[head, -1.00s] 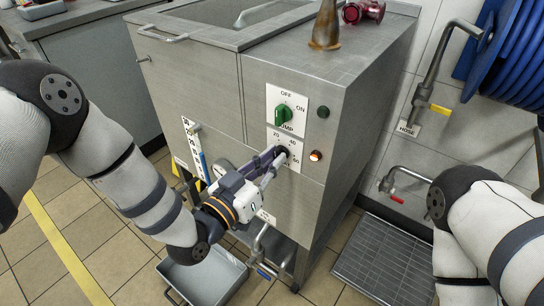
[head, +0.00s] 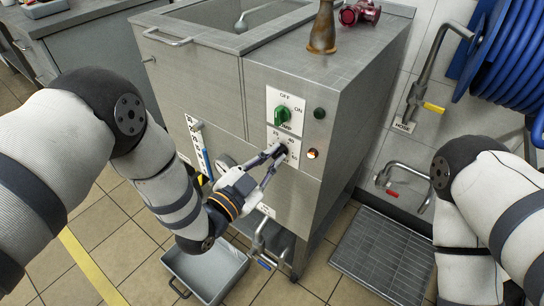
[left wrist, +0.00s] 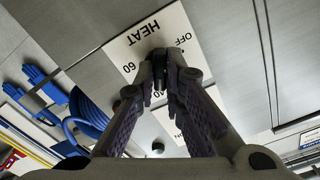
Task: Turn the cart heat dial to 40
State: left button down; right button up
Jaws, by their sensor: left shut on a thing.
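The heat dial (head: 281,150) is a dark knob on a white numbered plate on the front of the steel cart (head: 222,82). My left gripper (head: 276,154) is shut on the dial, with its fingertips at the plate. In the left wrist view the closed fingers (left wrist: 163,62) cover the dial, so its pointer is hidden. The heat plate (left wrist: 150,38) there shows HEAT, OFF, 60 and 40 around the fingers. My right gripper is not in view; only my right arm shows at the right.
Above the heat plate is a green pump switch (head: 283,114). A lit orange lamp (head: 313,153) is right of the dial. A grey tray (head: 207,268) sits on the floor below. A hose pipe (head: 430,75) and blue hose reel (head: 505,60) are at the right wall.

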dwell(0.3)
pick_arm(q)
jog(key=c, duration=1.7)
grip_release()
jog(key=v, duration=1.2)
jog(key=shift+f, duration=0.1)
